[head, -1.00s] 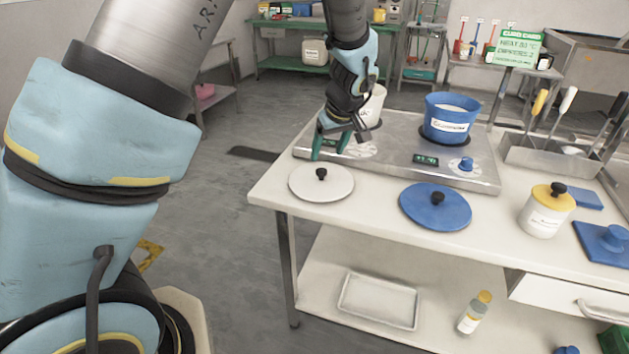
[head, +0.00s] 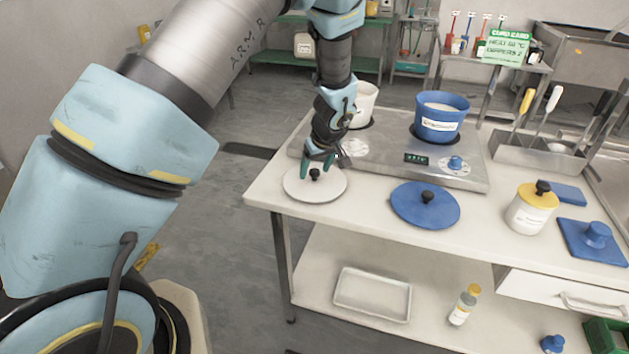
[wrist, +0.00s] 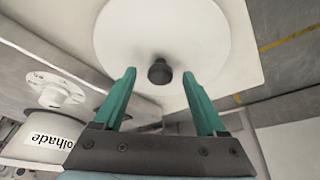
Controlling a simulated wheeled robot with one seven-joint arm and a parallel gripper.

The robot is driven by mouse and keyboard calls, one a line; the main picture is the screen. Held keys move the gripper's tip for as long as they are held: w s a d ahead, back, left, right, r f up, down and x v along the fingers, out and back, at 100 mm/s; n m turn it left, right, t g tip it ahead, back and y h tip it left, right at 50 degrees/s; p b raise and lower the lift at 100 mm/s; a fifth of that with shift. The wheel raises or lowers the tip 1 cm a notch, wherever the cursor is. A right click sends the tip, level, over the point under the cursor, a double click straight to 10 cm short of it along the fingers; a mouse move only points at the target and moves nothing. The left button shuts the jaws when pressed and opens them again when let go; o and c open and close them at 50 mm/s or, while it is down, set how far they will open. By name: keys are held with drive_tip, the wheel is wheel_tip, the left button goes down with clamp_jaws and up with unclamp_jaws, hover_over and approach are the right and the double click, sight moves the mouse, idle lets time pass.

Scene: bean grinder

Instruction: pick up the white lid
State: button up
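The white lid (head: 315,190) lies flat on the front left of the table, with a black knob (head: 314,173) at its centre. In the wrist view the lid (wrist: 160,25) fills the upper middle, and its knob (wrist: 159,71) sits just beyond and between the fingertips. My gripper (head: 318,168) is over the lid with its green fingers pointing down at the knob. In the wrist view my gripper (wrist: 159,82) is open, with clear gaps between each finger and the knob. Nothing is held.
A metal hotplate unit (head: 390,160) stands behind the lid, carrying a white pot (head: 365,98) and a blue pot (head: 438,125). A blue lid (head: 425,207) lies to the right, and a yellow-topped jar (head: 531,210) stands farther right. The table's left edge is close.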

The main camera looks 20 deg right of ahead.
clamp_jaws()
idle(0.4)
drive_tip(key=shift+r, duration=0.15)
